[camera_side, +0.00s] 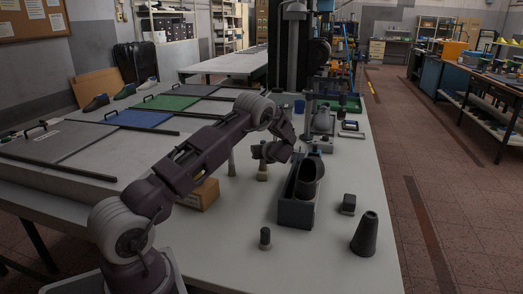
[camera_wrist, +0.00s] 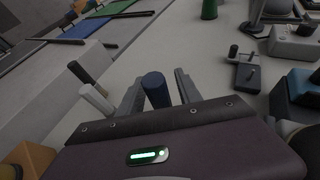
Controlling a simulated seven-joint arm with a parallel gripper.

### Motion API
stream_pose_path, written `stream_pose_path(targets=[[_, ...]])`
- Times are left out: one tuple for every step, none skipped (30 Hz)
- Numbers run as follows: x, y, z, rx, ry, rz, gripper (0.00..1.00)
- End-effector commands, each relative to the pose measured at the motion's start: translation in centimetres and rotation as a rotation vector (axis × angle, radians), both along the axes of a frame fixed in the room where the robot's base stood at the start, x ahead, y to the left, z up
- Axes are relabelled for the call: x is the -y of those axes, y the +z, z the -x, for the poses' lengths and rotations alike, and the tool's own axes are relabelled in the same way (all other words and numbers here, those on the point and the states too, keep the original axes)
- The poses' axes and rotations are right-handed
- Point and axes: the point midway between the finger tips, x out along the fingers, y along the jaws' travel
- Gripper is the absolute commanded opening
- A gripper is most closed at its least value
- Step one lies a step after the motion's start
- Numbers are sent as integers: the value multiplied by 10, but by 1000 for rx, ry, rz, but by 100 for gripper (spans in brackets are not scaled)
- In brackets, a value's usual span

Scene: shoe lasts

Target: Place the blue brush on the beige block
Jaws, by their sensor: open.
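The blue brush (camera_wrist: 155,90) shows in the wrist view as a dark blue cylinder between my two open fingers. In the side view the brush (camera_side: 262,174) stands upright on the table under my gripper (camera_side: 270,155), with a pale lower end. My gripper (camera_wrist: 158,88) is open with a finger on each side of the brush; I cannot tell whether either touches it. An orange-tan corner, likely the same block (camera_wrist: 36,156), shows at the wrist view's lower left.
A pale upright piece (camera_side: 232,163) stands just left of the brush; a white cylinder (camera_wrist: 97,99) shows left of my fingers. A dark open box (camera_side: 296,213) holding a dark shoe-last shape stands to the right. A dark cone (camera_side: 365,235) and small blocks stand nearer the table's right edge.

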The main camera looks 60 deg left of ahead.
Motion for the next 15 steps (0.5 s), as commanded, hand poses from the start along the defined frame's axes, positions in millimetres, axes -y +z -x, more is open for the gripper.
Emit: stream_pose_path(targets=[[0, 2, 0, 1, 0, -1, 41], [3, 3, 0, -1, 0, 0, 41], [8, 5, 1, -1, -2, 0, 41], [12, 7, 1, 0, -2, 0, 41], [18, 10, 3, -1, -3, 0, 41], [26, 13, 5, -1, -3, 0, 41], [33, 16, 7, -2, -4, 0, 41], [40, 19, 8, 0, -4, 0, 41], [49, 23, 10, 1, -4, 0, 41], [55, 26, 12, -1, -3, 0, 41], [62, 29, 14, 0, -3, 0, 41], [70, 32, 16, 0, -2, 1, 41], [76, 35, 17, 1, -3, 0, 41], [81, 37, 19, 0, -2, -1, 41], [88, 40, 20, 0, -2, -1, 41]])
